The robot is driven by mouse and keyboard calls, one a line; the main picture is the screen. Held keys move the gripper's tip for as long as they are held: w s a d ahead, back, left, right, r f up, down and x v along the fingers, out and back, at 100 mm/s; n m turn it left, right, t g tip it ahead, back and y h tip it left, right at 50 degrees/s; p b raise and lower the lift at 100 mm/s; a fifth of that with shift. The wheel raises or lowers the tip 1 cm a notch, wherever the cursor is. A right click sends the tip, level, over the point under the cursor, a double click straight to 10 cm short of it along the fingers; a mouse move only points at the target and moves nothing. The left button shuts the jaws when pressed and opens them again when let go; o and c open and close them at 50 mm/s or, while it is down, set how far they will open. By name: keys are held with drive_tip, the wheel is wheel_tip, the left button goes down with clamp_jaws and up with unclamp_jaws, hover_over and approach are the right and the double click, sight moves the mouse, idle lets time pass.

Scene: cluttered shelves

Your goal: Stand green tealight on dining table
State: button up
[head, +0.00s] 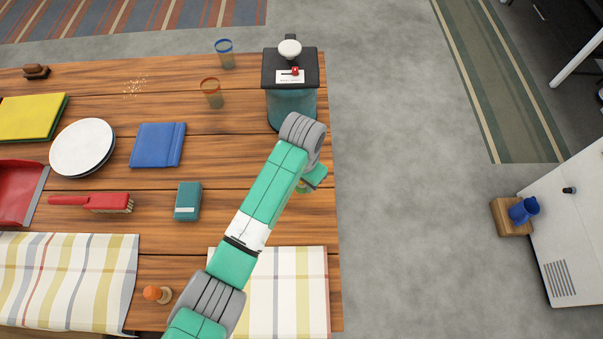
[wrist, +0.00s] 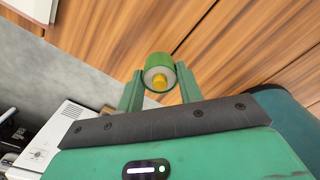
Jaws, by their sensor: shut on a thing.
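The green tealight (wrist: 158,68) is a short green cylinder with a pale end and a yellow centre facing the wrist camera. My gripper (wrist: 159,86) is shut on it, one finger on each side. In the head view my gripper (head: 304,186) is near the right edge of the wooden dining table (head: 235,140), mostly hidden by my arm. The table's planks (wrist: 150,22) lie beyond the tealight in the wrist view. I cannot tell whether the tealight touches the table.
A dark-topped appliance (head: 291,102) stands behind my gripper. A checked cloth (head: 290,290) lies in front. Bare wood lies between the box and my arm.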

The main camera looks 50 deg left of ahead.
drive_tip(key=w+a, duration=0.2)
drive_tip(key=shift+w+a+f+b, duration=0.15)
drive_tip(key=shift+w+a+b, duration=0.05)
drive_tip(key=shift+w+b, duration=0.15)
drive_tip(key=shift+w+a+f, duration=0.1)
drive_tip(key=shift+w+a, duration=0.05)
wheel_tip(320, 180, down, 3)
drive_tip(key=shift+w+a+f+b, duration=0.1)
drive_tip(key=shift+b, duration=0.95)
drive_tip(key=shift+f, duration=0.2)
drive_tip(key=shift+r, duration=0.15)
drive_tip(key=o, duration=1)
